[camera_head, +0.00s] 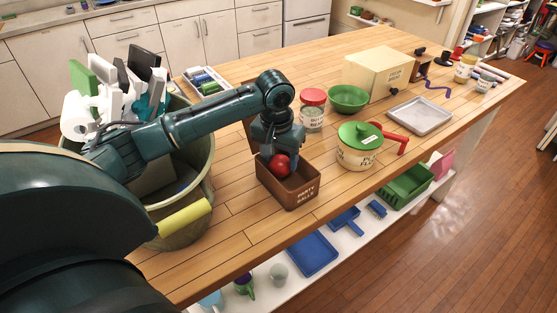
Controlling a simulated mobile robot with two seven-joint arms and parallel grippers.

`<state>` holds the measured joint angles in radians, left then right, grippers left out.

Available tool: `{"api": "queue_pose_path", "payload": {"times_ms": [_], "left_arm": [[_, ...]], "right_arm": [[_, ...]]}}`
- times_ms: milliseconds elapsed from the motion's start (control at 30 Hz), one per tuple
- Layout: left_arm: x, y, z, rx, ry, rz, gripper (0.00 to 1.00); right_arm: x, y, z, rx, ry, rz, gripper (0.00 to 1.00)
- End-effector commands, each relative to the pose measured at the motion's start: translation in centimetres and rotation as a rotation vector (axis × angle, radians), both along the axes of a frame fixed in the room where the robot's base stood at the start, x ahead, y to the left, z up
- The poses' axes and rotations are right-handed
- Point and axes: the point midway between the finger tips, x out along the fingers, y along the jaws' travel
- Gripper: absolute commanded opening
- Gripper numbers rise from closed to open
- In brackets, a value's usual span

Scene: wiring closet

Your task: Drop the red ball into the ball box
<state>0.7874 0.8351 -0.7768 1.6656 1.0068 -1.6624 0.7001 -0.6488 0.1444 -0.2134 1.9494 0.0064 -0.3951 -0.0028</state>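The red ball (280,166) is at the fingertips of my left gripper (279,157), which appears shut on it. The ball is over the opening of the brown ball box (302,196), lettered "PARTY BALLS", near its back left part. I cannot tell whether the ball touches the box's floor. The gripper points down and hides part of the box's back wall. The box stands upright on the wooden counter. My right gripper is not in view.
A lidded jar (312,112), a green bowl (348,98) and a white pot with a green lid (358,148) stand right of the box. A full bin (200,205) stands at left. The counter (237,228) is clear in front of the box.

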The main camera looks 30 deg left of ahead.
Motion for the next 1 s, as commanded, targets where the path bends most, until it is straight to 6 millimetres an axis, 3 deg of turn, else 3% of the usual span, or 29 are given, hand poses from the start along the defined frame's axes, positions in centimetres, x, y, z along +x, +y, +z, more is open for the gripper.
{"api": "queue_pose_path", "payload": {"times_ms": [233,567,667,1000], "left_arm": [[0.0,0.0,0.0,0.000,0.000,0.000,0.74],[0.0,0.0,0.7,-0.001,-0.002,0.000,0.74],[-0.1,-0.1,2.1,-0.002,-0.004,-0.001,0.74],[-1.0,-0.2,9.6,-0.001,-0.005,-0.001,0.74]], "right_arm": [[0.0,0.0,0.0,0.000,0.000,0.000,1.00],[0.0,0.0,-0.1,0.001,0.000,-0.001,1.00],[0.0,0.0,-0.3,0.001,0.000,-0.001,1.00],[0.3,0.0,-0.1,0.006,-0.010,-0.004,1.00]]}}
